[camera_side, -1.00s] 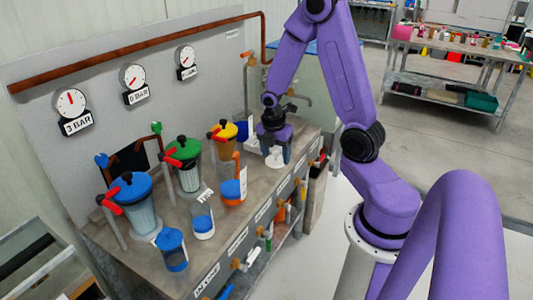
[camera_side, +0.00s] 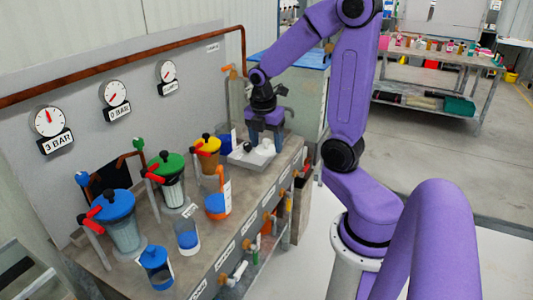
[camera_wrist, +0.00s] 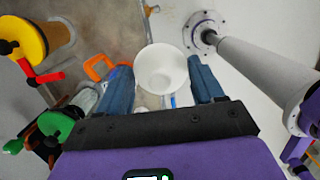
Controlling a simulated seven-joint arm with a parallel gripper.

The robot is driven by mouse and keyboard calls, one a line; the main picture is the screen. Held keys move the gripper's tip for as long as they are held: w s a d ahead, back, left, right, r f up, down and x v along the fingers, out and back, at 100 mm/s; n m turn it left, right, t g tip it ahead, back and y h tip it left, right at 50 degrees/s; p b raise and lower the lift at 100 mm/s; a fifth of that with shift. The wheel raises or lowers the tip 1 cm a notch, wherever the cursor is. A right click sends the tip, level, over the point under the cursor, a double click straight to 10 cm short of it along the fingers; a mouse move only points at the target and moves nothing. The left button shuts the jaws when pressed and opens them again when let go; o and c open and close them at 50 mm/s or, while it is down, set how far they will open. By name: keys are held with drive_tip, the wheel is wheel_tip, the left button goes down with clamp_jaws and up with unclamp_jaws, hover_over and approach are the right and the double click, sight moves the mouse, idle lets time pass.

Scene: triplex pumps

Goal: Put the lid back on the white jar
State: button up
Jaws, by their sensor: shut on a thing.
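My gripper (camera_side: 267,141) points down over the far right end of the bench. Its blue fingers, also in the wrist view (camera_wrist: 162,75), close on a white round piece (camera_wrist: 161,68). In the wrist view this piece has a thin rim and a paler disc inside; I cannot tell if it is the lid or the jar. In the side view white parts (camera_side: 248,153) lie under and beside the fingertips. They are too small and overlapped to tell apart, and I cannot tell whether the held piece touches them.
Pumps with blue (camera_side: 114,207), green (camera_side: 167,164) and yellow (camera_side: 208,145) tops and red handles stand along the bench. Gauges hang on the back panel, and a copper pipe runs above.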

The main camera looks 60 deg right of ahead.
drive_tip(key=w+a+n+t, duration=0.1)
drive_tip(key=w+a+n, duration=0.45)
drive_tip(key=a, duration=0.75)
drive_tip(key=w+a+n, duration=0.4)
drive_tip(key=w+a, duration=0.3)
drive_tip(key=a, duration=0.5)
wheel_tip(320, 180, down, 12)
drive_tip(key=shift+s+d+r+y, duration=0.15)
drive_tip(key=shift+s+d+y, duration=0.05)
drive_tip(key=shift+s+y, duration=0.1)
drive_tip(key=shift+m, duration=0.25)
idle(1.1)
drive_tip(key=o, duration=1.1)
drive_tip(key=shift+o, duration=0.2)
